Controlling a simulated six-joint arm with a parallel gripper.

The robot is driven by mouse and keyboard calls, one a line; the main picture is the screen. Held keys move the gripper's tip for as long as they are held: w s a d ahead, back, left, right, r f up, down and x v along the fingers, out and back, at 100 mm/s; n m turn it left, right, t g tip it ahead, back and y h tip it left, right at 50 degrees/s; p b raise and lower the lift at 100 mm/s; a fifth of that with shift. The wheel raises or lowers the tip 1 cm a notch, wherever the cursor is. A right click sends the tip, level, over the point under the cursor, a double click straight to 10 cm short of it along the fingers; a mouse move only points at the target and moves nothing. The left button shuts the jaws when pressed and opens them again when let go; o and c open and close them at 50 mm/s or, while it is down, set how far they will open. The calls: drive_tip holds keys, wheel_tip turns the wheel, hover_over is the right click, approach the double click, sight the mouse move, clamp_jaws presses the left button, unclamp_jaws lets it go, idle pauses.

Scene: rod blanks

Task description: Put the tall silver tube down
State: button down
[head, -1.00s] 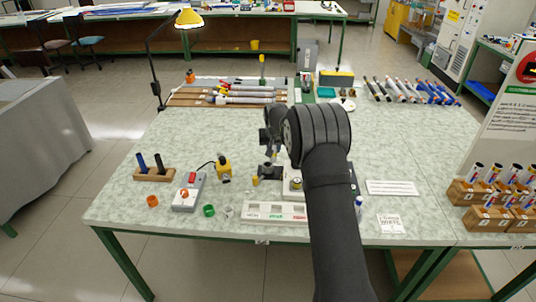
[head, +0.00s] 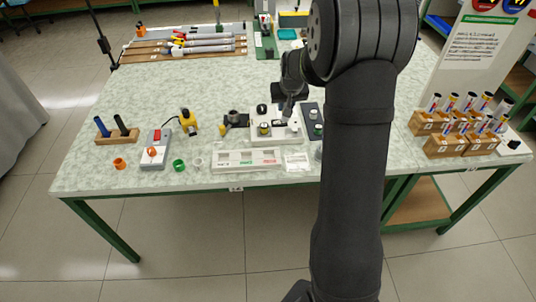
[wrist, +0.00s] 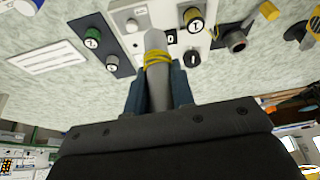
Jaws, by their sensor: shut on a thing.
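The silver tube (wrist: 155,42) shows in the wrist view with a yellow band around it. My gripper (wrist: 158,85) is shut on it below the band, with a dark finger on either side. The tube's free end points toward the white panel with black dials (wrist: 178,22); I cannot tell whether it touches it. In the head view my gripper (head: 287,106) hangs over the back right of this white panel (head: 262,134). The tube cannot be made out there, and my own arm hides much of the right side.
A dark panel with knobs (wrist: 103,47) stands beside the white one. A white tray with windows (head: 247,160) lies in front. A wooden stand (head: 117,136) holds two dark tubes at left. Wooden racks with tubes (head: 455,140) stand at right.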

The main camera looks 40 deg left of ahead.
drive_tip(key=s+d+f, duration=0.1)
drive_tip(key=s+d, duration=0.4)
drive_tip(key=d, duration=0.5)
hover_over(268, 150)
drive_tip(key=s+d, duration=0.1)
drive_tip(key=d, duration=0.1)
wheel_tip(268, 150, down, 7)
drive_tip(key=shift+m, duration=0.3)
drive_tip(key=shift+s+a+f, duration=0.1)
drive_tip(key=shift+a+f, duration=0.05)
drive_tip(key=shift+f, duration=0.9)
drive_tip(key=shift+a+f, duration=0.15)
drive_tip(key=shift+f, duration=0.85)
drive_tip(key=shift+f, duration=0.2)
drive_tip(key=c, duration=1.2)
unclamp_jaws()
drive_tip(key=shift+c, duration=0.2)
drive_tip(key=shift+r, duration=0.1)
drive_tip(key=v, duration=1.2)
drive_tip(key=shift+s+a+r, duration=0.1)
